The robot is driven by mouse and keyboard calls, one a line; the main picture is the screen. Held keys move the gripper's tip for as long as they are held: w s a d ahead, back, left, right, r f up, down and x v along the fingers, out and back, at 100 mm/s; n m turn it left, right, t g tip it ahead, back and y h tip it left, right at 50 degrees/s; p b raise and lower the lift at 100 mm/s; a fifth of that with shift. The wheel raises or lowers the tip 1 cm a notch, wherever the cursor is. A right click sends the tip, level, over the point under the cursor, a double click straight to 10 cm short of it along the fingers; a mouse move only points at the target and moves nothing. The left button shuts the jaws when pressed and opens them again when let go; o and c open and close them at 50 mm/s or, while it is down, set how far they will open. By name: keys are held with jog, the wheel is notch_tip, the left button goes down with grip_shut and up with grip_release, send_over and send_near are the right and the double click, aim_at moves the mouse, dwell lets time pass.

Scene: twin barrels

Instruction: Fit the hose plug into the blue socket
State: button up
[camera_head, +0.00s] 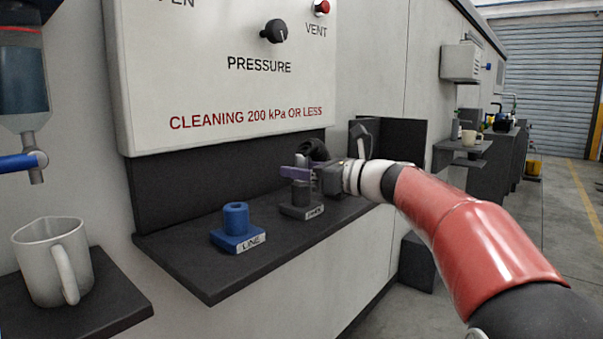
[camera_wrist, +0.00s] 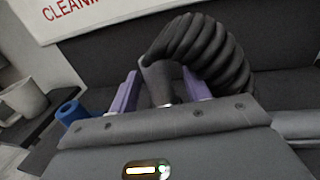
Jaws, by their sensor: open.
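The blue socket (camera_head: 237,222) stands on a dark shelf, with a label reading LINE on its base. It also shows at the left in the wrist view (camera_wrist: 70,112). To its right is a dark holder (camera_head: 301,206), labelled PARK as far as I can read. My gripper (camera_head: 298,170) is at this holder, its purple fingers apart. In the wrist view the grey hose plug (camera_wrist: 158,84) stands between the open fingers with a gap on each side. A black ribbed hose (camera_wrist: 208,50) curves from its top to the right. The plug's lower end is hidden by my gripper.
The dark shelf (camera_head: 215,283) has free room around the blue socket. A pressure panel (camera_head: 215,85) hangs on the wall above. A grey mug (camera_head: 45,262) stands on a separate shelf at the left, under a tap (camera_head: 25,160).

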jog(key=shift+c, duration=0.3)
grip_shut()
jog(key=shift+r, duration=0.15)
